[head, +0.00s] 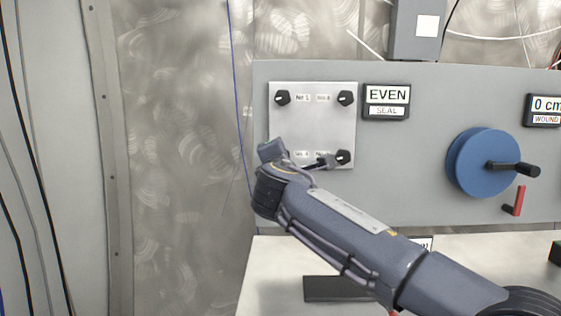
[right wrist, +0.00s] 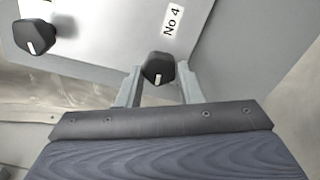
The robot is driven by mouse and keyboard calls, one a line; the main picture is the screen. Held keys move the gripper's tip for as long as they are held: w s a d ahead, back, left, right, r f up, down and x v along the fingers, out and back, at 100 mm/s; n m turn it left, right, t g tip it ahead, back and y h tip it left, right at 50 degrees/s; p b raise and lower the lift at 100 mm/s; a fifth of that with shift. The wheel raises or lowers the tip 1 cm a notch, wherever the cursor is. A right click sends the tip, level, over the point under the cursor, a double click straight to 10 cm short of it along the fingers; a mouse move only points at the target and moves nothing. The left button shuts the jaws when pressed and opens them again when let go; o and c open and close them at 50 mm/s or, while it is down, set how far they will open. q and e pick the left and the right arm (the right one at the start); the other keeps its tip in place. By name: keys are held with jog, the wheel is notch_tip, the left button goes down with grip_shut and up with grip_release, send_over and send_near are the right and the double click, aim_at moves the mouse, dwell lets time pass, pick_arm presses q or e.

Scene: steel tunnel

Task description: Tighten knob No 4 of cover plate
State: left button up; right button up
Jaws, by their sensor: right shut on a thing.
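The light grey cover plate (head: 325,115) is on the grey panel, with black knobs at its corners. In the head view, my right arm's wrist covers the lower left corner, hiding the knob and fingers there. In the right wrist view, black knob No 4 (right wrist: 158,68) sits between the two fingers of my right gripper (right wrist: 159,72), beside the "No 4" label (right wrist: 172,18). The gripper is shut on it. The knob's white mark faces the camera. Another black knob (right wrist: 34,36) shows at the left there. My left gripper is not in view.
A sign (head: 387,101) right of the plate reads "EVEN" over "SEAL". Further right are a blue wheel (head: 470,165) with a black handle, a small red lever (head: 519,200) and a "0 cm" sign (head: 543,108). A pale bench (head: 265,275) lies below the panel.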

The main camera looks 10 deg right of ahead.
jog(key=o, duration=1)
jog(key=v, duration=0.7)
jog(key=shift+s+b, duration=0.3)
jog(key=shift+s, duration=0.1)
jog(key=shift+a, duration=0.1)
